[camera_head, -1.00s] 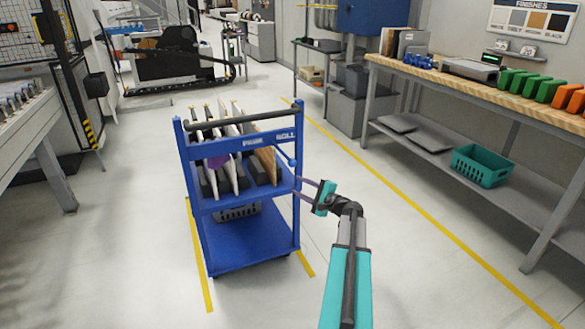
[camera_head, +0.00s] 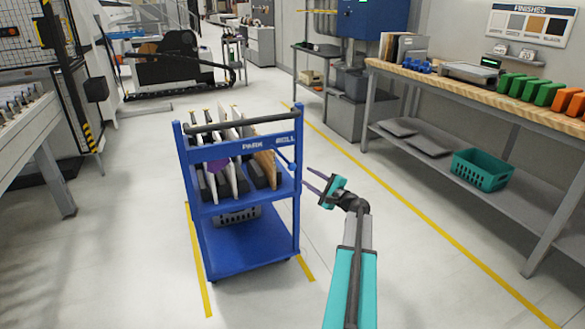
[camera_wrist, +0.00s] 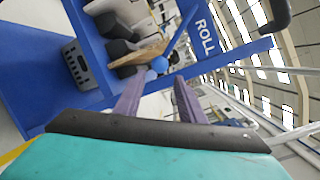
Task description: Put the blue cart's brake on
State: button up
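The blue cart (camera_head: 243,240) stands on the floor left of my gripper, with the words PARK and ROLL on its top rail. A blue lever with a round knob (camera_head: 292,166) is at the cart's right side, below ROLL. The knob shows in the wrist view (camera_wrist: 160,65) just beyond and between my fingertips, with the lever slanting up toward ROLL. My gripper (camera_head: 309,179) is open and empty, its two purple fingers pointing at the cart's right side, apart from the knob in the head view.
The cart carries upright panels (camera_head: 238,170) and a grey basket (camera_head: 237,214). Yellow floor lines (camera_head: 420,230) run along both sides. A workbench (camera_head: 470,84) with a teal basket (camera_head: 482,169) on its lower shelf stands at the right. Floor between cart and bench is clear.

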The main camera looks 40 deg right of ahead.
aim_at(295, 168)
jog(key=w, duration=0.7)
jog(key=w+d, duration=0.1)
jog(key=w, duration=0.3)
jog(key=shift+w+d, duration=0.1)
jog(key=shift+w, duration=0.2)
